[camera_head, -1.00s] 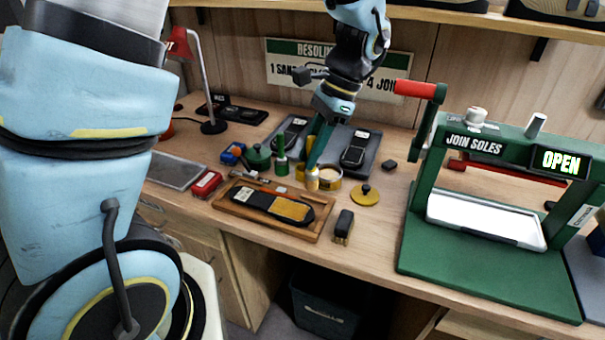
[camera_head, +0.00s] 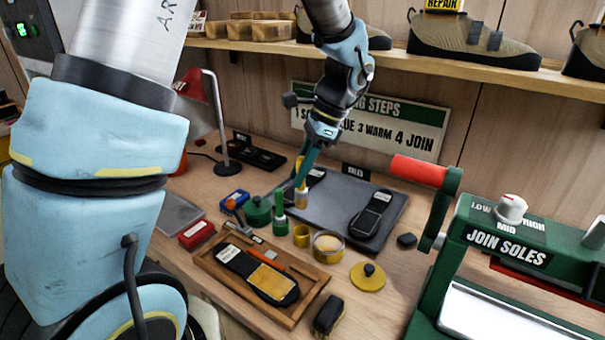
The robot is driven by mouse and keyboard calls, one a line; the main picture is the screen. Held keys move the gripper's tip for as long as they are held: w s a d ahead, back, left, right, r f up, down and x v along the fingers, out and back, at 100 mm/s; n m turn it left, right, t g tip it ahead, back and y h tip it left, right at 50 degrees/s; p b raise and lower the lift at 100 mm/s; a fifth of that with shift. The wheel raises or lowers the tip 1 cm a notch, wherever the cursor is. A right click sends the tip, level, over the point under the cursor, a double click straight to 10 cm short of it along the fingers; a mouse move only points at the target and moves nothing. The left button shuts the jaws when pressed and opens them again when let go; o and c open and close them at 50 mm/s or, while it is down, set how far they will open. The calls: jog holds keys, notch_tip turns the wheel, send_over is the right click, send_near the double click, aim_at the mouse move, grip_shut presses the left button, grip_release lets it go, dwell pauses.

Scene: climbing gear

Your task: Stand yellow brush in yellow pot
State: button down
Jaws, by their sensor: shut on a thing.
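My gripper (camera_head: 303,172) is shut on the yellow brush (camera_head: 301,198), which hangs roughly upright with its pale bristle end down. The brush appears above and behind a small yellow cup (camera_head: 301,236) and looks clear of it. The wider yellow pot (camera_head: 328,246) stands open just right of the cup, with pale content inside. Its yellow lid (camera_head: 368,278) with a dark knob lies on the bench to the right. The teal fingers partly hide the brush handle. The exact height of the brush above the bench is hard to tell.
A green brush (camera_head: 279,200) stands in a green holder beside a lidded green pot (camera_head: 258,213). A wooden tray (camera_head: 215,268) holding a sole lies in front, a grey mat (camera_head: 335,205) behind. A dark block (camera_head: 328,315) and the green press (camera_head: 510,230) are at right.

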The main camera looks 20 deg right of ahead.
aim_at(302, 205)
jog(key=shift+f+b, duration=2.45)
jog(key=shift+f, duration=0.55)
jog(key=shift+f+b, duration=0.75)
jog(key=shift+f, duration=1.05)
jog(key=c, duration=0.6)
grip_release()
jog(key=shift+d, duration=0.1)
jog(key=shift+d+r+b, duration=0.1)
jog(key=shift+r+b, duration=0.1)
jog(key=shift+b, duration=0.1)
jog(key=d+b, duration=0.1)
jog(key=d, duration=0.3)
jog(key=s+d+b, duration=0.1)
jog(key=d, duration=0.3)
jog(key=d+b, duration=0.1)
jog(key=d, duration=0.3)
jog(key=shift+s+d+r+b, duration=0.1)
jog(key=shift+s+r+b, duration=0.1)
jog(key=shift+r+b, duration=0.2)
